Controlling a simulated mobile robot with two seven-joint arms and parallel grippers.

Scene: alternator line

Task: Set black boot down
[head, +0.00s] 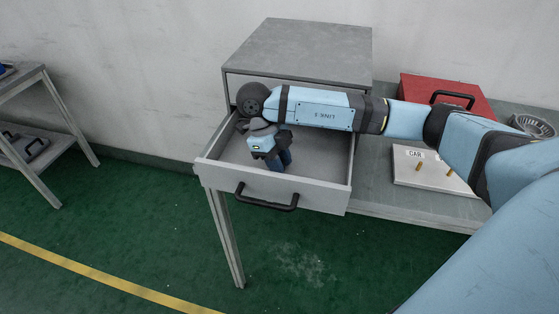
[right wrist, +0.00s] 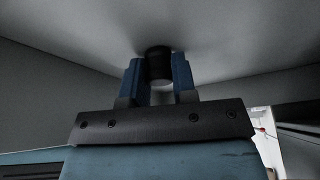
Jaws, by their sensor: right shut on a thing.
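My right gripper (head: 281,161) points down inside the open grey drawer (head: 337,172). In the right wrist view its two blue fingers (right wrist: 159,82) are shut on the black boot (right wrist: 158,52), a small dark cylinder with a lighter grey lower part in the picture. The boot is at or very near the drawer floor (right wrist: 225,40); I cannot tell whether it touches. In the head view the boot is hidden by the gripper. My left gripper is not in view.
The drawer has raised walls and a black front handle (head: 267,202), under a grey cabinet top (head: 305,50). To the right on the bench are a red toolbox (head: 430,90), a plate marked CAR (head: 420,175) with brass pins, and a round metal part (head: 532,125). The drawer's right side is bare.

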